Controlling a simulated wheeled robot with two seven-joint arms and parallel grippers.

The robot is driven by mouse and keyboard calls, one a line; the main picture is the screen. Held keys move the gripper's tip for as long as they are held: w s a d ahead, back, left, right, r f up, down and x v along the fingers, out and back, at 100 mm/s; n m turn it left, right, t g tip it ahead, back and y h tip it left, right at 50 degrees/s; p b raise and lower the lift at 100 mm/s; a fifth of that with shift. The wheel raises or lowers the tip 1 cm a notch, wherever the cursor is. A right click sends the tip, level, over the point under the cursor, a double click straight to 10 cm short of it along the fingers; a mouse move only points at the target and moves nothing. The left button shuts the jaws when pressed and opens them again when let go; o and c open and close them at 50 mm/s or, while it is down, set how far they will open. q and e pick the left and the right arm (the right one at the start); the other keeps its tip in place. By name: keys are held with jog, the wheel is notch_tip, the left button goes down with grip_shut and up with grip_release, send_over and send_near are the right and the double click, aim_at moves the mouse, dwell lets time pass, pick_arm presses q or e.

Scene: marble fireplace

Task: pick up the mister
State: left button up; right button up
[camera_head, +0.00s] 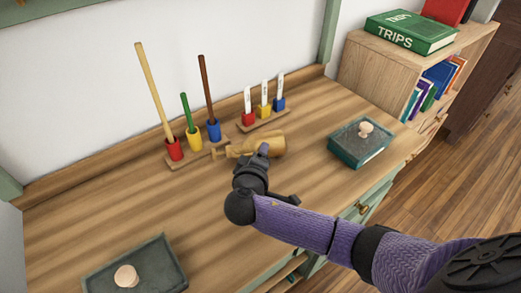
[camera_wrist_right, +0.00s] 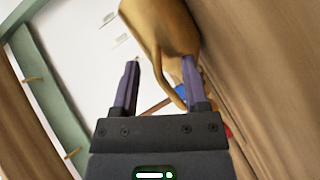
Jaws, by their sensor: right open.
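The mister (camera_head: 270,145) is a golden-brown bottle-like thing lying on the wooden desk top, its narrow end to the left. My right gripper (camera_head: 262,158) is at its near side in the head view, partly covering it. In the right wrist view the mister (camera_wrist_right: 160,25) fills the top middle, just past the fingertips, and a thin curved part of it hangs down between the fingers. The right gripper (camera_wrist_right: 160,62) is open there, with a gap between its fingers. Whether a finger touches the mister I cannot tell. My left gripper is not in view.
Behind the mister stand a rack of coloured cups with sticks (camera_head: 195,140) and a smaller rack with white-topped cups (camera_head: 264,110). A dark green box with a knob (camera_head: 350,152) is to the right, another dark slab (camera_head: 150,268) at front left.

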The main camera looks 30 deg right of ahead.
jog(key=shift+w+d, duration=0.15)
jog(key=shift+w, duration=0.05)
grip_shut()
dwell(0.3)
dwell(0.3)
dwell(0.7)
